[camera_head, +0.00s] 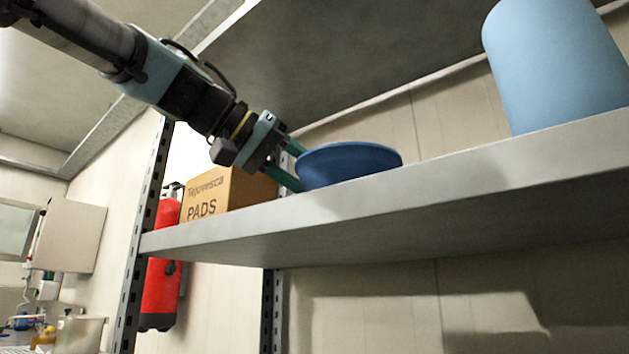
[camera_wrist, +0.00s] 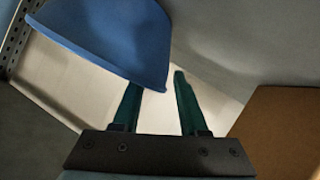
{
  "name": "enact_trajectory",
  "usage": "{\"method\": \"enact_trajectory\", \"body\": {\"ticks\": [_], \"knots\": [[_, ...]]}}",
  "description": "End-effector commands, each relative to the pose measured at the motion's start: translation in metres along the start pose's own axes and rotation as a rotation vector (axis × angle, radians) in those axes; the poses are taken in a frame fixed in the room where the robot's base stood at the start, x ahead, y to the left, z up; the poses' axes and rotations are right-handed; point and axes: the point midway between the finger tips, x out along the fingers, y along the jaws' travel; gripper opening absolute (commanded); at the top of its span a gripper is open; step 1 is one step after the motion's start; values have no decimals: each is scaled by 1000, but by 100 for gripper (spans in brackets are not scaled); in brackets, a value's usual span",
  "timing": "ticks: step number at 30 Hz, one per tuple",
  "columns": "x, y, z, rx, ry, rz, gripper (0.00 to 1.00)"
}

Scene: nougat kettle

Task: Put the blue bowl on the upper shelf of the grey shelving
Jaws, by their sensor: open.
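The blue bowl (camera_head: 349,162) stands upright on a grey shelf board (camera_head: 420,186) of the grey shelving, near its front edge. In the wrist view the blue bowl (camera_wrist: 118,38) fills the upper left, ahead of the fingers. My gripper (camera_head: 294,166) reaches in from the left with its green fingers at the bowl's left side. In the wrist view my gripper (camera_wrist: 156,88) is open, with nothing held between the fingers. The left finger's tip is close to the bowl's rim; I cannot tell if they touch.
A cardboard box marked PADS (camera_head: 228,192) stands on the shelf left of the bowl, close to my gripper. A large light blue cylinder (camera_head: 556,66) stands at the right. A red fire extinguisher (camera_head: 160,285) hangs behind the left upright. Shelf between bowl and cylinder is clear.

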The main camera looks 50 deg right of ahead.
Motion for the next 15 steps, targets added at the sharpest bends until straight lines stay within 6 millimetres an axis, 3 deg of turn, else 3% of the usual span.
{"method": "enact_trajectory", "body": {"ticks": [8, 15], "knots": [[-4, 0, 0, 0, 1, 0, 42], [-42, -1, 1, 0, 5, -2, 42]]}}
